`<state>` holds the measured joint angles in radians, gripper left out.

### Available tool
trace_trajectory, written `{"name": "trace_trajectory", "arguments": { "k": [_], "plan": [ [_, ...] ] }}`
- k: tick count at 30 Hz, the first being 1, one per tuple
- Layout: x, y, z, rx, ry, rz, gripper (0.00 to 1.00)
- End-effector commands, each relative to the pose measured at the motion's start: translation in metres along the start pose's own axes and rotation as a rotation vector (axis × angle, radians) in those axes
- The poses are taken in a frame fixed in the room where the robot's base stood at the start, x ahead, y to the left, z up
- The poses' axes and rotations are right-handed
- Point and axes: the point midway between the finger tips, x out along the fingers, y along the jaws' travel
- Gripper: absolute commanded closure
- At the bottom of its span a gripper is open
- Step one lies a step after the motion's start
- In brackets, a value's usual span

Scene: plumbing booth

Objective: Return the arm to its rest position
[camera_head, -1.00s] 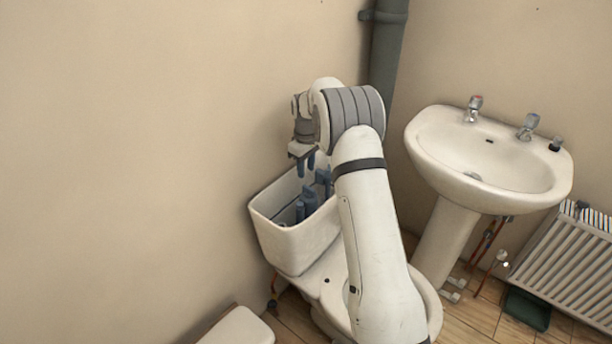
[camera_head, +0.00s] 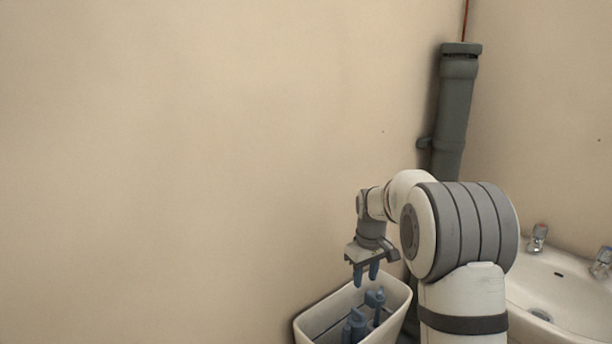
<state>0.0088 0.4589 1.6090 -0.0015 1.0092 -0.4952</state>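My arm comes up from the lower right, bends at a grey-banded joint, and its wrist hangs down on the left. My gripper (camera_head: 366,274) points down with its two blue fingertips apart and nothing between them. It is over the rear part of the open white cistern (camera_head: 308,328), near the wall. Several blue fittings (camera_head: 357,322) stand inside the cistern, below the fingertips. I cannot tell the exact height of the fingertips above the rim. The lower part of the cistern is out of view, and my arm covers what lies to its right.
A white washbasin (camera_head: 560,300) with two taps (camera_head: 538,238) is at the lower right, partly behind my arm. A thick grey pipe (camera_head: 455,115) runs down the corner behind my arm. The beige wall (camera_head: 180,150) on the left is bare.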

Motion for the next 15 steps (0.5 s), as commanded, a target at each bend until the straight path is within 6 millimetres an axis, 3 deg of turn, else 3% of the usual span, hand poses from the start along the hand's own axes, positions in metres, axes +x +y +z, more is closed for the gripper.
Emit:
{"name": "trace_trajectory", "arguments": {
  "k": [1,6,15],
  "plan": [
    [-0.021,-0.008,0.014,0.023,0.011,0.006,0.66],
    [-0.064,-0.034,0.061,0.113,0.037,0.017,0.66],
    [-0.113,-0.085,0.154,0.271,0.087,0.032,0.66]
  ]
}}
